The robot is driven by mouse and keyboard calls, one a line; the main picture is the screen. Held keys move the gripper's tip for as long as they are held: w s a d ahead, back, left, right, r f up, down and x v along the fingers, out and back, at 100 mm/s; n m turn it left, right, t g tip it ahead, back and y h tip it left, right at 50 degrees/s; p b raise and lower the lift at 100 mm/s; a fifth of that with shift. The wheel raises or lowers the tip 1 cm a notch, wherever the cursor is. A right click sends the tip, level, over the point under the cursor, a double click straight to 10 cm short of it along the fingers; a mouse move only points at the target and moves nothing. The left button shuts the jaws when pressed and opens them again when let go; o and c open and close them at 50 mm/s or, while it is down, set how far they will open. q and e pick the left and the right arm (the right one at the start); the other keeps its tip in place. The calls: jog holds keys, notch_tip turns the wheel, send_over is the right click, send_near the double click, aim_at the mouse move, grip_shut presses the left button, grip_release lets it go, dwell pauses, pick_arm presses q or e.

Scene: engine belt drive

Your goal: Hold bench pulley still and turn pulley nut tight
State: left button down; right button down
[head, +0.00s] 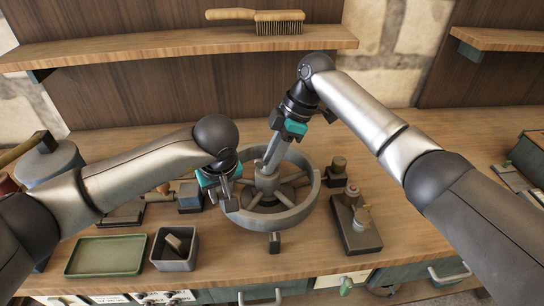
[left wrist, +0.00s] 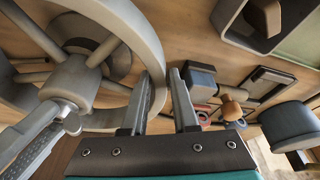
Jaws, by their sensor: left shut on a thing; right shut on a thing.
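The bench pulley (head: 288,218) is a large grey spoked wheel lying flat, raised a little above the bench. It also fills the left part of the left wrist view (left wrist: 143,45). My left gripper (head: 232,198) is shut on the left side of its rim, with one finger on each side of the rim in the left wrist view. My right gripper (head: 266,165) comes down at a tilt from above, its fingers reaching the hub at the wheel's centre. It is shut on the pulley nut (left wrist: 72,124), which the fingers mostly hide.
A dark block with pegs (head: 358,238) stands to the right of the pulley. A green tray (head: 105,256) and a small grey bin (head: 175,262) lie at front left. A shelf with a brush (head: 278,22) is above. Bare bench shows at the back right.

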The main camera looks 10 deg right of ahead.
pick_arm(q)
jog(key=shift+s+d, duration=0.1)
jog(key=shift+d, duration=0.1)
pick_arm(e)
jog(key=shift+m, duration=0.5)
jog(key=c, duration=0.7)
grip_release()
jog(key=shift+r, duration=0.1)
jog(key=v, duration=1.1)
jog(key=shift+s+d+r, duration=0.25)
jog(key=shift+r, duration=0.1)
jog(key=shift+r, duration=0.1)
jog(key=v, duration=1.2)
jog(key=shift+s, duration=0.25)
